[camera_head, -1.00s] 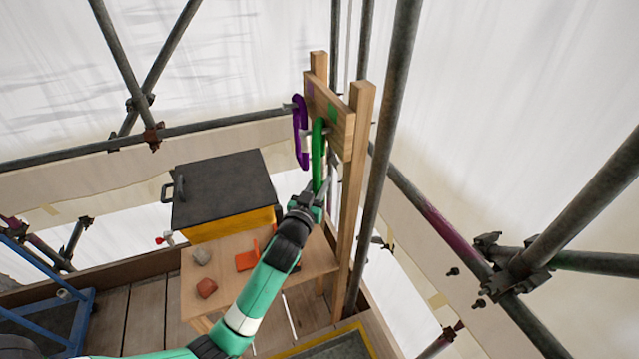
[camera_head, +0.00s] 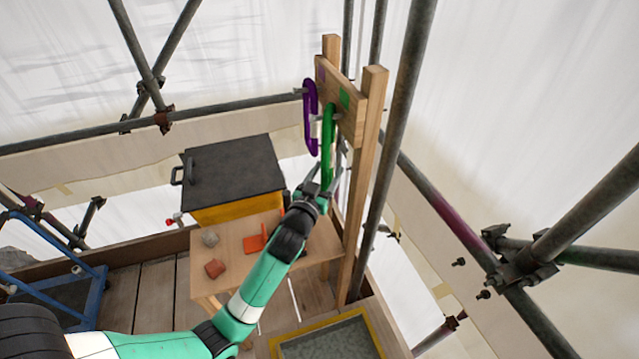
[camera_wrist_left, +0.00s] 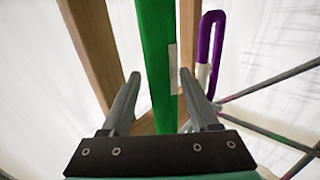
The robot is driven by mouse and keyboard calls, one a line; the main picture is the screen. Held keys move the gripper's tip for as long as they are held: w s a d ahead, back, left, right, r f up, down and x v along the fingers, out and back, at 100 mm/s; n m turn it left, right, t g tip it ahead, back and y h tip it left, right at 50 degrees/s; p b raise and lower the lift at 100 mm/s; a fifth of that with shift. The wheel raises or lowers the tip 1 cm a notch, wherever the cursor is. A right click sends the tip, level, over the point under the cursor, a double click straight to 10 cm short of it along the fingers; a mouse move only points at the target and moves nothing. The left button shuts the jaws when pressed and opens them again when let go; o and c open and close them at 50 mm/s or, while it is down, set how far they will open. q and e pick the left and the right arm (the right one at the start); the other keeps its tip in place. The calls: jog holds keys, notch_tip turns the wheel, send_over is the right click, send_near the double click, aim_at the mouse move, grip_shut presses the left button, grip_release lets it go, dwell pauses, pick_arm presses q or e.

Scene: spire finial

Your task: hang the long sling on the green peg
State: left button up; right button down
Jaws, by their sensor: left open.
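A green sling (camera_head: 328,135) hangs as a narrow loop on the wooden rack (camera_head: 355,122), just below a green patch (camera_head: 344,97). The peg itself is hidden behind the sling's top. A purple sling (camera_head: 310,120) hangs to its left, near a purple patch; it also shows at the right in the left wrist view (camera_wrist_left: 206,50). My left gripper (camera_head: 325,178) is open at the lower part of the green sling. In the left wrist view the green sling (camera_wrist_left: 158,60) runs upright between the two fingers, with a pale label on its edge. I cannot tell whether the fingers touch it.
A yellow box with a dark lid (camera_head: 235,165) stands on a small wooden table (camera_head: 230,265), with a grey lump, a reddish lump and an orange item in front. Scaffold tubes (camera_head: 395,130) rise close to the right of the rack. A yellow-edged tray (camera_head: 372,325) lies below.

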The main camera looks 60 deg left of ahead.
pick_arm(q)
jog(key=v, duration=1)
jog(key=w+d+r+t+h, duration=0.1)
jog(key=w+d+r+t, duration=0.15)
jog(key=r, duration=0.45)
jog(key=w+d+r+t, duration=0.2)
jog(key=d+r, duration=0.2)
jog(key=r, duration=0.3)
jog(key=w+d+r+t+h, duration=0.1)
jog(key=w+d+r+t, duration=0.15)
jog(key=r, duration=0.45)
jog(key=s+d+r+m+t+h, duration=0.45)
jog(key=d+r, duration=0.35)
jog(key=r, duration=0.3)
jog(key=s+d+r+m+t+h, duration=0.3)
jog(key=d+r+h, duration=0.35)
jog(key=r, duration=0.55)
notch_tip(320, 180, up, 23)
jog(key=w+d+m+p, duration=0.1)
jog(key=p, duration=2.3)
jog(key=shift+g+h, duration=0.35)
jog(key=shift+h, duration=0.05)
